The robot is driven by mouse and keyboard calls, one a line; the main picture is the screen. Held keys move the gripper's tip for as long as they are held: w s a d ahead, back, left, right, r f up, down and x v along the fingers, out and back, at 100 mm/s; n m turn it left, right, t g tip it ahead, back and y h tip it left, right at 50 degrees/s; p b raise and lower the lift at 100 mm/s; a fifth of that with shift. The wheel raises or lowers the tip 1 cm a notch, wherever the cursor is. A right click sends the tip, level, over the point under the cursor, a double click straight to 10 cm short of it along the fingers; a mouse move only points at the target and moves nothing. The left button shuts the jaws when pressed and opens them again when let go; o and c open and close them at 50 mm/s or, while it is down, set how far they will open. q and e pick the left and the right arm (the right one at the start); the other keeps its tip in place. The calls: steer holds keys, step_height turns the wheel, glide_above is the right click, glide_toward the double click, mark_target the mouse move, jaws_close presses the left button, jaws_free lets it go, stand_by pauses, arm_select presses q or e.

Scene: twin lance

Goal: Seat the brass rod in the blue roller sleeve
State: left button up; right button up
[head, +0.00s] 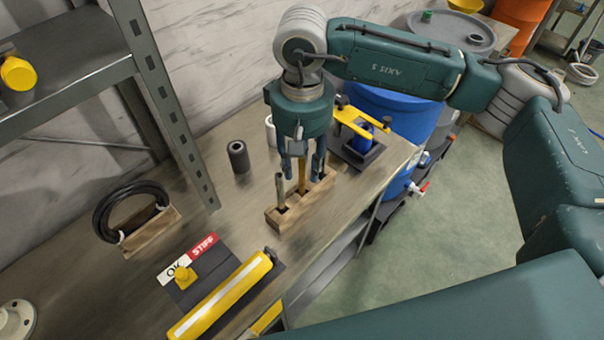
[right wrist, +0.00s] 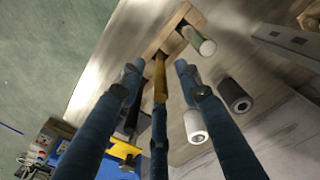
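The brass rod (head: 302,177) stands upright in a wooden block (head: 316,203) on the bench. It also shows in the right wrist view (right wrist: 160,82). My right gripper (head: 303,172) points down over the block with its fingers around the rod. In the right wrist view the outer fingertips (right wrist: 158,68) are spread, with gaps to the rod on both sides; the middle finger overlaps its near end, so contact there is unclear. The blue roller sleeve (head: 363,137) sits in a dark stand under a yellow arm, right of the gripper. My left gripper is not in view.
A grey rod (head: 281,188) stands in the same block, close to the fingers. A dark sleeve (head: 238,157) and a white one (head: 270,130) stand behind. A metal shelf (head: 150,85) rises at left.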

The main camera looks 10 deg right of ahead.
steer(key=shift+f, duration=0.55)
steer(key=shift+w, duration=0.1)
steer(key=c, duration=0.8)
jaws_close()
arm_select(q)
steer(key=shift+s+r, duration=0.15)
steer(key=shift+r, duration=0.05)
